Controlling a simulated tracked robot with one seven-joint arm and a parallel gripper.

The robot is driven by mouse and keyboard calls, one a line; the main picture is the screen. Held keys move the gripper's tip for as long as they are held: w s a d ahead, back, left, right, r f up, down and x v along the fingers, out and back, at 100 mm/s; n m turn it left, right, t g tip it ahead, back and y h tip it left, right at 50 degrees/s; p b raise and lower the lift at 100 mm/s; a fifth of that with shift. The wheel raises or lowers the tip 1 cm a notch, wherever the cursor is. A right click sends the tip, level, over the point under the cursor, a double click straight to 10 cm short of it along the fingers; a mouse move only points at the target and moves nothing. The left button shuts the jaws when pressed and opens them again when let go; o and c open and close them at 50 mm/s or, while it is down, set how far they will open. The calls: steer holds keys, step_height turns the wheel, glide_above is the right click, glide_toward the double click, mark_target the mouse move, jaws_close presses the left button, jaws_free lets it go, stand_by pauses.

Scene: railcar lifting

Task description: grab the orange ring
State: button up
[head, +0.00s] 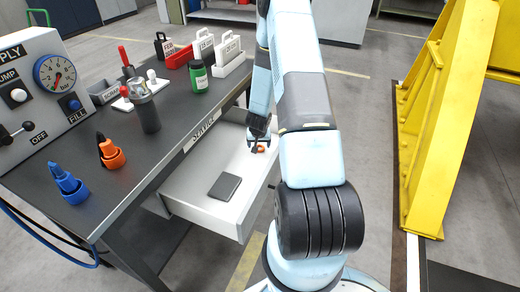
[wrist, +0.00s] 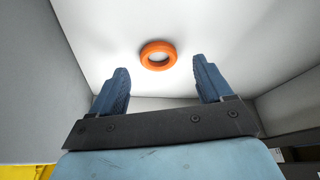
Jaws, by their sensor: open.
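The orange ring (wrist: 158,64) lies flat on the white floor of the open drawer (head: 205,192). In the wrist view it is ahead of my gripper (wrist: 161,85), between the lines of the two fingers and slightly beyond their tips. My gripper is open, with nothing between its blue fingers. In the head view my gripper (head: 257,148) reaches down into the drawer, and the orange ring (head: 261,149) shows right beside the fingertips, partly hidden by them. I cannot tell the exact height gap.
A dark flat square (head: 225,187) lies in the drawer's front part. Drawer walls (wrist: 40,85) stand close around my gripper. The dark bench (head: 130,180) beside it holds bottles, connectors and a supply panel (head: 38,90). A yellow frame (head: 440,120) stands at right.

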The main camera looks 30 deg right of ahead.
mark_target(259, 146)
steer(key=shift+x, duration=1.5)
steer(key=shift+c, duration=0.3)
steer(key=shift+d, duration=0.1)
steer(key=c, duration=1.1)
